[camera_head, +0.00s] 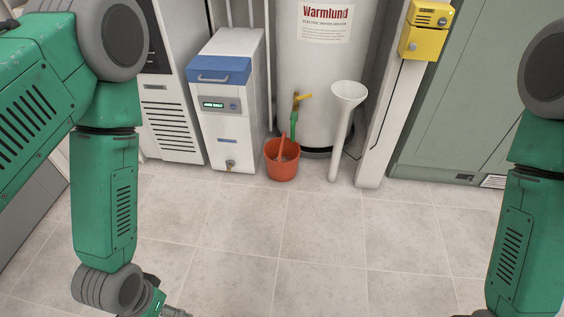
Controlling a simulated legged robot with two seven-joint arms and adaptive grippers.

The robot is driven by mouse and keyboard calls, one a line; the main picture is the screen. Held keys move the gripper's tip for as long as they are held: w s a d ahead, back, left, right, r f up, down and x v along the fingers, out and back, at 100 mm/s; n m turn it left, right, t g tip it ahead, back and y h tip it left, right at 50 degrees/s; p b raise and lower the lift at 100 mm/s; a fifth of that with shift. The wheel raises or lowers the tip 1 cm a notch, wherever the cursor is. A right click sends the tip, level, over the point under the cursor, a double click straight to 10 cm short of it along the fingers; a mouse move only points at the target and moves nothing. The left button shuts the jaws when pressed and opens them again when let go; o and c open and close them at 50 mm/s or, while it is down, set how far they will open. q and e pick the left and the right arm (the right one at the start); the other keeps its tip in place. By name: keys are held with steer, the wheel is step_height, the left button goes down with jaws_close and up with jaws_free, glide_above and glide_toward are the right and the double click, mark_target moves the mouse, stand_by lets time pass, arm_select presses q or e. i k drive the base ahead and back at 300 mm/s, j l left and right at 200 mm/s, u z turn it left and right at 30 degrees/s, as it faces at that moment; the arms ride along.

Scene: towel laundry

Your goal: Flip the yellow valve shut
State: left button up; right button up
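The yellow valve (304,96) is a small lever on the tap low on the front of the white water heater (312,65). The lever points to the right. A green hose (293,125) hangs from the tap down to the orange bucket (282,172) on the floor. My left gripper (176,312) shows only in part at the bottom edge, far in front of the valve. My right gripper (474,314) barely shows at the bottom right edge. The fingers of both are cut off, and neither touches the valve.
A white funnel-topped pipe (345,115) stands just right of the valve. A white unit with a blue lid (222,69) stands to the left. A yellow box (424,43) hangs on a post, with a green cabinet (470,90) beyond. The tiled floor (300,250) between my arms is clear.

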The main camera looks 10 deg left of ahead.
mark_target(303, 97)
steer(key=i+j, duration=0.15)
steer(key=i, duration=0.6)
steer(key=i+j, duration=0.15)
steer(key=i, duration=0.55)
steer(key=j+u, duration=0.45)
steer(key=j, duration=0.5)
steer(key=k+j, duration=0.05)
